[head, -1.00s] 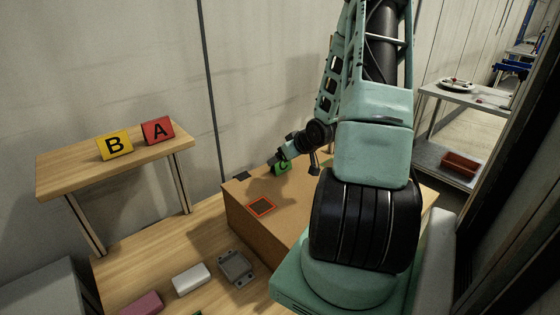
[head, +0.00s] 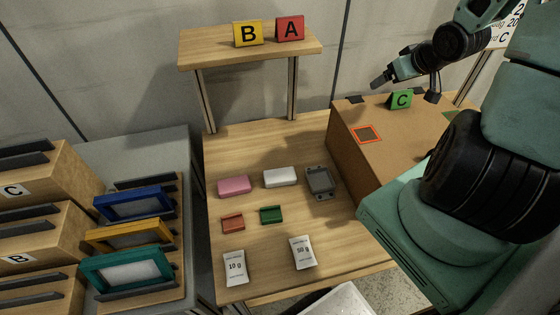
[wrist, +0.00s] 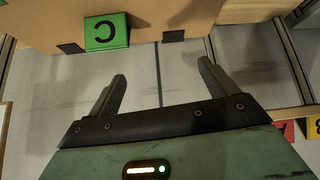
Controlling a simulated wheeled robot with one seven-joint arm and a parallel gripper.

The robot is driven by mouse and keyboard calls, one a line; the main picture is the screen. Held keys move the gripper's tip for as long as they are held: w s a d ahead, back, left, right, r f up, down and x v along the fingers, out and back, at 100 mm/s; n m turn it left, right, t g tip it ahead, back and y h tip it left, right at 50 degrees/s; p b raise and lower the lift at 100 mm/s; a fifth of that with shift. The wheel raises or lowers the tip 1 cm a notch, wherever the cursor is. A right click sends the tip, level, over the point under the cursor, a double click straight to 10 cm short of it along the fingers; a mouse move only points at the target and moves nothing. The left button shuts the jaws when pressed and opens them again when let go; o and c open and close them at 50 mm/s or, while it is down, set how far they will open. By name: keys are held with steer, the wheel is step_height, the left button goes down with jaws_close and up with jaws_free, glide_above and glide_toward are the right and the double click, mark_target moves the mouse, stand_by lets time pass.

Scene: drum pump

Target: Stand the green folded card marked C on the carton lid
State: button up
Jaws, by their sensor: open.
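The green folded card marked C (head: 400,99) stands upright on the carton lid (head: 395,125), near its back edge. In the wrist view the same card (wrist: 106,32) shows its letter upside down at the top left, beyond the fingertips. My gripper (head: 378,82) is above the lid's back left side, to the left of the card and apart from it. In the wrist view my gripper (wrist: 162,75) is open, with nothing between its fingers.
An orange-red outlined square (head: 367,134) lies on the lid. A raised shelf (head: 215,48) holds yellow card B (head: 248,33) and red card A (head: 290,28). Several small items lie on the table below. Framed panels and lettered boxes stand at left.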

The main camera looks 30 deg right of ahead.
steer(key=w+a+r+n+g+y, duration=0.1)
steer(key=a+r+n+g, duration=0.15)
steer(key=a, duration=1.15)
steer(key=w+a+r+n+g+y, duration=0.1)
steer(key=a+r+n, duration=0.15)
steer(key=a, duration=1.15)
steer(key=s+a+r+n+g, duration=0.2)
steer(key=s+a+n+g, duration=0.1)
steer(key=s+a, duration=1.3)
steer(key=shift+s+r+n+g, duration=0.25)
steer(key=shift+s+n+g, duration=0.1)
steer(key=shift+n, duration=0.45)
steer(key=shift+a+f, duration=0.1)
steer(key=shift+f+b, duration=0.8)
steer(key=shift+b, duration=0.1)
